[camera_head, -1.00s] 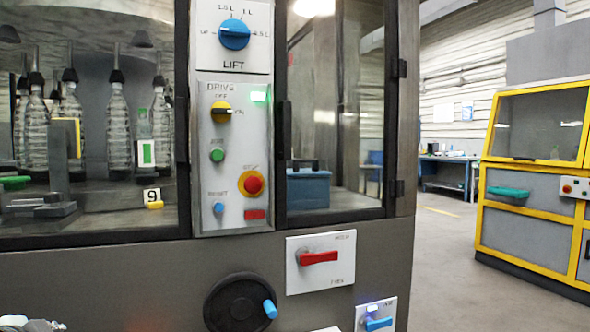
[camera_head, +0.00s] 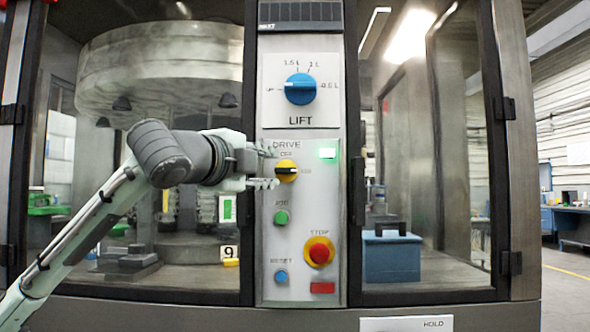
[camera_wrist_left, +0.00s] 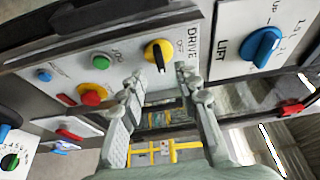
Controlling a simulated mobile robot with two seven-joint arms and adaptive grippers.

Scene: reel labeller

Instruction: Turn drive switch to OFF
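The DRIVE switch is a yellow round knob (camera_head: 286,171) with a black bar, on the light control panel under the LIFT dial. Its bar lies level, toward the ON mark at the right; OFF is printed above it. It also shows in the left wrist view (camera_wrist_left: 158,55). A green light (camera_head: 327,153) glows to its upper right. My left gripper (camera_head: 268,166) is open and empty, with its fingers just left of the knob in the head view. In the left wrist view its open fingers (camera_wrist_left: 167,90) point toward the panel below the knob. Contact cannot be told. My right gripper is not in view.
The blue LIFT dial (camera_head: 300,89) is above the switch. Below are a green button (camera_head: 281,217), a red STOP button (camera_head: 319,252) on yellow and a blue RESET button (camera_head: 281,278). Framed glass doors flank the panel. A blue box (camera_head: 392,248) stands behind the right glass.

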